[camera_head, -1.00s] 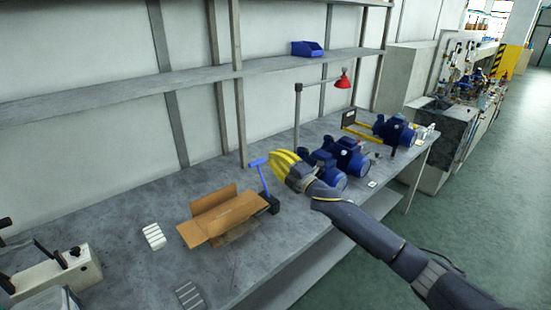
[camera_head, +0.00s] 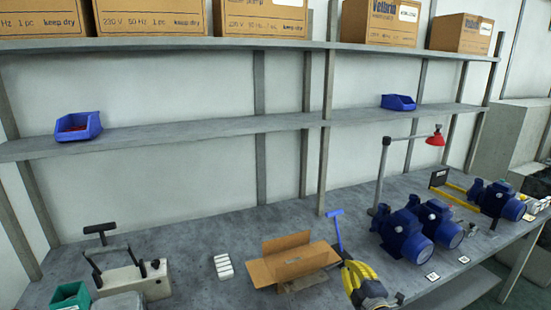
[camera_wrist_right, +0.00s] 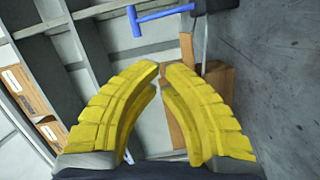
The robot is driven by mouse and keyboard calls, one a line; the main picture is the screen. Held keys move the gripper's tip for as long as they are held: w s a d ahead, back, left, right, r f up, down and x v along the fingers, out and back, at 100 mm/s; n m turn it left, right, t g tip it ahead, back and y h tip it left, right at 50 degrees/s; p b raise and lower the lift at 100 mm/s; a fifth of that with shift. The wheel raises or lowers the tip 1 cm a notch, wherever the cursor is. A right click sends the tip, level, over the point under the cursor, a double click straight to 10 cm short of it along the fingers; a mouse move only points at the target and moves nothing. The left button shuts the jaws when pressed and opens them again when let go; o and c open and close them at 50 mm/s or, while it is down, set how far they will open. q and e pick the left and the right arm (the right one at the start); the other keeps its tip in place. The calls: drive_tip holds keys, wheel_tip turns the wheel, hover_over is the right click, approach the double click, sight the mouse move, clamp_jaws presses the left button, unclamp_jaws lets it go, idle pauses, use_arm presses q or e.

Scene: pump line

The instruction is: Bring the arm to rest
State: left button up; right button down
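My right gripper (camera_head: 350,268) is at the front of the grey workbench (camera_head: 200,255), just right of an open cardboard box (camera_head: 288,262). In the right wrist view its yellow fingers (camera_wrist_right: 161,68) curve inward and their tips meet, with nothing held between them. The blue T-shaped handle (camera_head: 338,230) stands just behind the gripper and also shows beyond the fingertips in the wrist view (camera_wrist_right: 165,14). Most of my right arm is out of the head view. My left gripper is not in view.
Blue pumps (camera_head: 404,236) stand right of my gripper, below a lamp with a red shade (camera_head: 436,140). A white block (camera_head: 223,267) lies left of the box. A black-handled fixture (camera_head: 130,278) and a green bin (camera_head: 70,296) are at left. Shelves (camera_head: 200,128) hold blue bins and cartons above.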

drive_tip(key=s+d+f+m+g+h, duration=0.1)
drive_tip(key=s+f+m+g+h, duration=0.15)
drive_tip(key=s+f, duration=0.5)
drive_tip(key=s+d+f+m+g+h, duration=0.1)
drive_tip(key=s+f+m+g+h, duration=0.2)
drive_tip(key=s, duration=0.8)
drive_tip(key=s+d+f+m+g+h, duration=0.1)
drive_tip(key=s+d+f+m+g, duration=0.15)
drive_tip(key=s, duration=0.75)
drive_tip(key=s+d+f+m+g+h, duration=0.1)
drive_tip(key=s+d+f+g, duration=0.15)
drive_tip(key=s, duration=0.75)
drive_tip(key=s+a+f+g+y, duration=0.1)
drive_tip(key=s+a+f+y, duration=0.15)
drive_tip(key=f, duration=1.35)
drive_tip(key=s+a+f+g+y, duration=0.1)
drive_tip(key=a+f+g, duration=0.15)
drive_tip(key=f, duration=1.45)
drive_tip(key=s+f+m+g+y, duration=0.1)
drive_tip(key=s+f+m, duration=0.2)
drive_tip(key=s+f, duration=1.5)
drive_tip(key=s, duration=0.3)
drive_tip(key=shift+f+g, duration=0.15)
drive_tip(key=shift+g, duration=0.25)
